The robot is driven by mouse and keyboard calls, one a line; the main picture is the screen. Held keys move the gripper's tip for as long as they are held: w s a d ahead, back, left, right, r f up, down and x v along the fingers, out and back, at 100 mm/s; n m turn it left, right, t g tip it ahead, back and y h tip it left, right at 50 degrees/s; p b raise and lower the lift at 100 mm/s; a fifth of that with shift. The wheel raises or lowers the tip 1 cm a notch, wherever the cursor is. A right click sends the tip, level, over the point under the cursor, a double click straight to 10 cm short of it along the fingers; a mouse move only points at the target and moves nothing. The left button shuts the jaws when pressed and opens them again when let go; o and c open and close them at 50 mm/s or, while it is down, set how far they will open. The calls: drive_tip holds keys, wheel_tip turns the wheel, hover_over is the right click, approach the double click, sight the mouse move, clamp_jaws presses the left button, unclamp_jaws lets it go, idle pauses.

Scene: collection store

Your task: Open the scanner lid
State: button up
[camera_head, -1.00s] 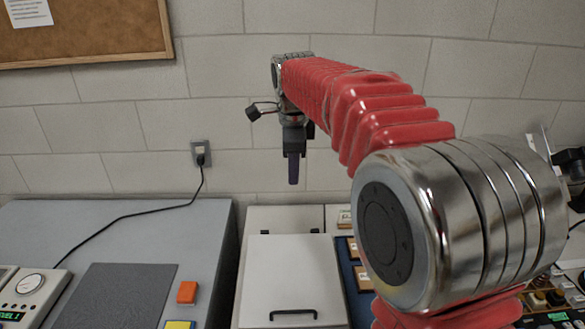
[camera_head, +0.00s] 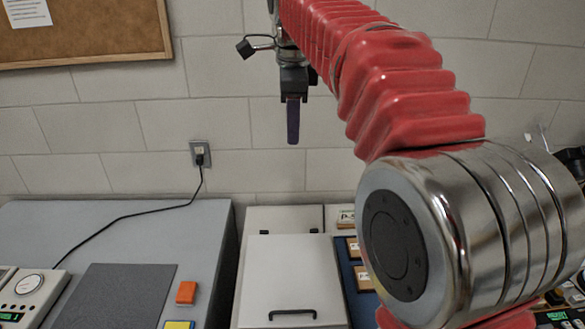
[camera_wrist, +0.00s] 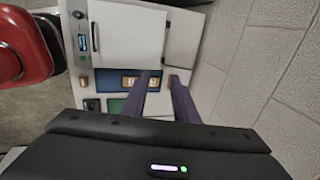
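The scanner has a pale, flat lid (camera_head: 290,265), which lies shut in the head view. A black bar handle (camera_head: 293,314) is on the lid's near edge. In the wrist view the lid (camera_wrist: 130,35) shows at the top, with the handle (camera_wrist: 95,37) on its left edge. My gripper (camera_head: 293,140) hangs above and behind the lid against the wall, fingers pointing down. In the wrist view the two purple fingers of my gripper (camera_wrist: 163,77) are apart with nothing between them. It does not touch the lid or handle.
A grey cabinet top with a dark mat (camera_head: 115,296), an orange block (camera_head: 187,292) and a yellow block (camera_head: 180,324) is left of the scanner. A blue tray (camera_head: 347,268) with small labelled blocks is to the right. A black cable runs to a wall socket (camera_head: 201,152).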

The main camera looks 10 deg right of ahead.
drive_tip(key=shift+r, duration=0.2)
drive_tip(key=shift+s, duration=0.2)
drive_tip(key=c, duration=0.3)
drive_tip(key=shift+s+n, duration=0.25)
drive_tip(key=shift+n, duration=0.05)
drive_tip(key=shift+c, duration=0.6)
drive_tip(key=s+n, duration=0.1)
drive_tip(key=s+f+n, duration=0.1)
drive_tip(key=s, duration=0.1)
drive_tip(key=s+n, duration=0.2)
drive_tip(key=shift+s+d+f+t, duration=0.1)
drive_tip(key=shift+s+f+t, duration=0.1)
drive_tip(key=shift+f+t, duration=0.15)
clamp_jaws()
drive_tip(key=s+f+n+t, duration=0.2)
drive_tip(key=s+f+n, duration=1.3)
drive_tip(key=s+f, duration=0.4)
drive_tip(key=s, duration=0.2)
drive_tip(key=shift+s+n+y, duration=0.3)
drive_tip(key=shift+n, duration=0.1)
